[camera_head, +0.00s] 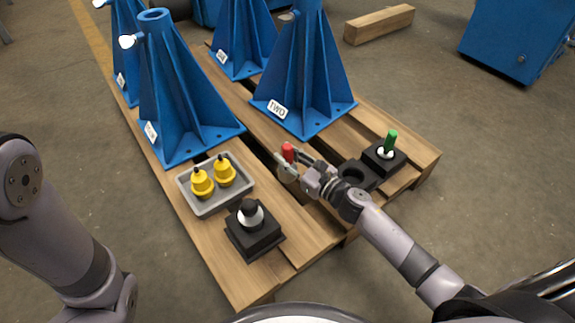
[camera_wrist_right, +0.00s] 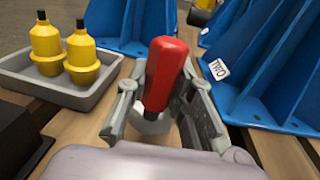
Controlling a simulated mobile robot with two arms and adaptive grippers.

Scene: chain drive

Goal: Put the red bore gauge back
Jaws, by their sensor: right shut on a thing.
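The red bore gauge (camera_head: 288,153) has a red handle and a pale lower part. My right gripper (camera_head: 298,169) is shut on it, and it stands roughly upright between the fingers, beside the blue stand marked TWO. The red handle also shows in the right wrist view (camera_wrist_right: 165,72), between the fingers of my right gripper (camera_wrist_right: 152,115). A black holder with an empty round opening (camera_head: 353,175) sits on the pallet just right of the gripper. Next to it, a green-handled gauge (camera_head: 390,141) stands in another black holder. My left gripper is out of view.
Blue stands (camera_head: 305,80) fill the back of the wooden pallet (camera_head: 310,235). A grey tray (camera_head: 208,209) with two yellow bottles and a black block with a dark-topped gauge (camera_head: 252,219) stand at the front left. A wooden beam (camera_head: 380,24) lies behind.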

